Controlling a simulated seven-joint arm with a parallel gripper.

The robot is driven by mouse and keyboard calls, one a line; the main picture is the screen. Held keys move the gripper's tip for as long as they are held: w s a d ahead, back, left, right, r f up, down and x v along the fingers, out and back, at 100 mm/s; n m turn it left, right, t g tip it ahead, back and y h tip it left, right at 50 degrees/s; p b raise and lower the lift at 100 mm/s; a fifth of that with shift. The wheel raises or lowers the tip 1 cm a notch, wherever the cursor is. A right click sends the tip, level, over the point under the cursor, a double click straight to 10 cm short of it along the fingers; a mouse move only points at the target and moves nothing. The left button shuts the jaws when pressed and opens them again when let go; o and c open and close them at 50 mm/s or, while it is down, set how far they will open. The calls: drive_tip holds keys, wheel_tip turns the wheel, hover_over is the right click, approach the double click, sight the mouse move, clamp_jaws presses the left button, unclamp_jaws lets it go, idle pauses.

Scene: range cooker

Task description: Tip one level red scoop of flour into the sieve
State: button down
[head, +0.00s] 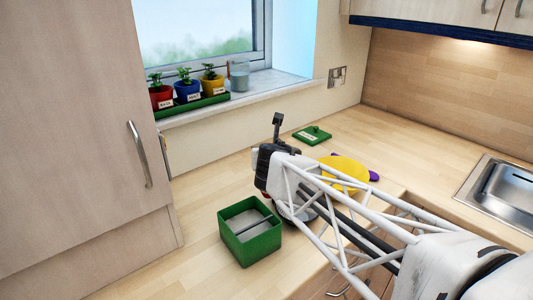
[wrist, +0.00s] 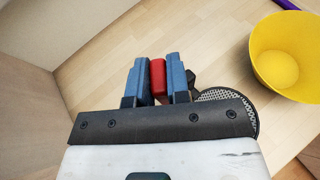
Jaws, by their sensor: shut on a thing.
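My gripper (wrist: 157,78) is shut on a red piece, the red scoop (wrist: 158,76), between its blue fingers in the wrist view. Only a short red block of the scoop shows; its bowl and any flour in it are hidden. The sieve (wrist: 236,101), a round dark mesh, lies right of the fingers, partly behind the gripper's mount. In the head view the sieve (head: 297,213) is mostly covered by my arm. A square green box (head: 254,252) stands left of it, with pale flour inside and a bar across its top.
A yellow bowl (wrist: 291,57) stands right of the sieve, with a purple item (head: 374,176) beside it. A green lid (head: 312,135) lies farther back. A tall cabinet (head: 80,120) bounds the left; a sink (head: 500,195) is at right. Potted plants (head: 187,87) line the sill.

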drive_tip(key=shift+d, duration=0.1)
drive_tip(key=shift+w+d+f+m+y, duration=0.15)
drive_tip(key=shift+d+f+m, duration=0.15)
drive_tip(key=shift+d, duration=0.25)
drive_tip(key=shift+w+d+f+m+y, duration=0.15)
drive_tip(key=shift+d+f+y, duration=0.1)
drive_tip(key=shift+d, duration=0.25)
drive_tip(key=shift+w+d+f+m+y, duration=0.1)
drive_tip(key=shift+d+f+m, duration=0.2)
drive_tip(key=shift+d, duration=0.25)
drive_tip(key=shift+m+y, duration=0.6)
drive_tip(key=shift+m, duration=0.25)
drive_tip(key=d, duration=0.1)
drive_tip(key=d+f, duration=0.2)
drive_tip(key=d, duration=0.1)
drive_tip(key=shift+w, duration=0.4)
drive_tip(key=shift+d+f, duration=0.1)
drive_tip(key=shift+d, duration=0.15)
drive_tip(key=shift+w+d+f+m+y, duration=0.15)
drive_tip(key=shift+d+f+m+y, duration=0.1)
drive_tip(key=shift+d+m+y, duration=0.35)
drive_tip(key=shift+d+f+m, duration=0.15)
drive_tip(key=shift+d+m, duration=0.05)
drive_tip(key=shift+m, duration=0.2)
drive_tip(key=shift+w+d+f, duration=0.1)
